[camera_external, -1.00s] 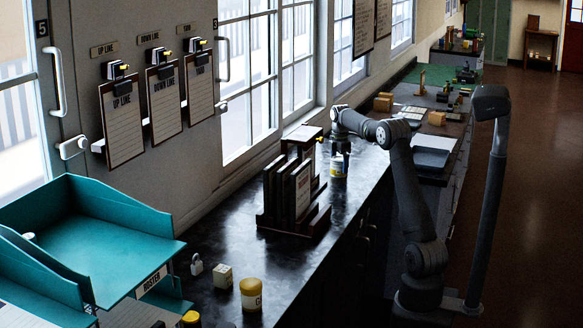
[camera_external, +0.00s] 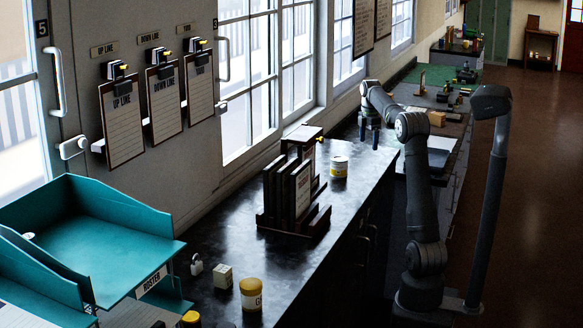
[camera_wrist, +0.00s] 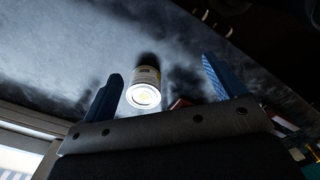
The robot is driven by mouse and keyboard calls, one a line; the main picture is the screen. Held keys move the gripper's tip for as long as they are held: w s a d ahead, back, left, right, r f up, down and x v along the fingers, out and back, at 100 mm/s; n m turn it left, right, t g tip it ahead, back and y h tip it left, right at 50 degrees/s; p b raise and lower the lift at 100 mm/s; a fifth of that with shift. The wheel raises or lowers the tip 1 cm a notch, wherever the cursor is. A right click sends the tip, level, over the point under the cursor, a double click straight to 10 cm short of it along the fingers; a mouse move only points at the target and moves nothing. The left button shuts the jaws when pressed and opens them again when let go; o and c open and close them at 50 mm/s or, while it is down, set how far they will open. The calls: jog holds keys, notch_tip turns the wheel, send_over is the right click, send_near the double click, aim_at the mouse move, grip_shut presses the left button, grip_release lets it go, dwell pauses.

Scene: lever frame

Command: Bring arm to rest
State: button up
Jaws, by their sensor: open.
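My gripper (camera_external: 369,138) hangs from my arm over the far part of the dark counter, beside the window wall. Its fingers point down, are apart, and hold nothing. In the wrist view its two blue fingers (camera_wrist: 163,88) stand wide open. A white tin with a yellow band (camera_external: 339,168) stands upright on the counter, nearer the camera and apart from my gripper. In the wrist view the tin (camera_wrist: 145,90) shows between the fingers but at a distance.
A dark wooden rack of books (camera_external: 292,190) stands on the counter before the tin. A teal tray (camera_external: 100,235) is at front left. A yellow-lidded jar (camera_external: 251,294), a white cube (camera_external: 222,277) and a padlock (camera_external: 196,264) stand near it.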

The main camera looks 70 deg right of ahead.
jog(key=w+a+r+m, duration=0.1)
jog(key=a+r, duration=0.3)
jog(key=a, duration=0.9)
jog(key=w+a+r+m, duration=0.1)
jog(key=w+a+r, duration=0.3)
jog(key=a, duration=1)
jog(key=w+a+r+m, duration=0.1)
jog(key=w+a+r, duration=0.2)
jog(key=a, duration=1.1)
notch_tip(320, 180, up, 3)
jog(key=shift+a+f, duration=0.15)
jog(key=shift+f, duration=0.05)
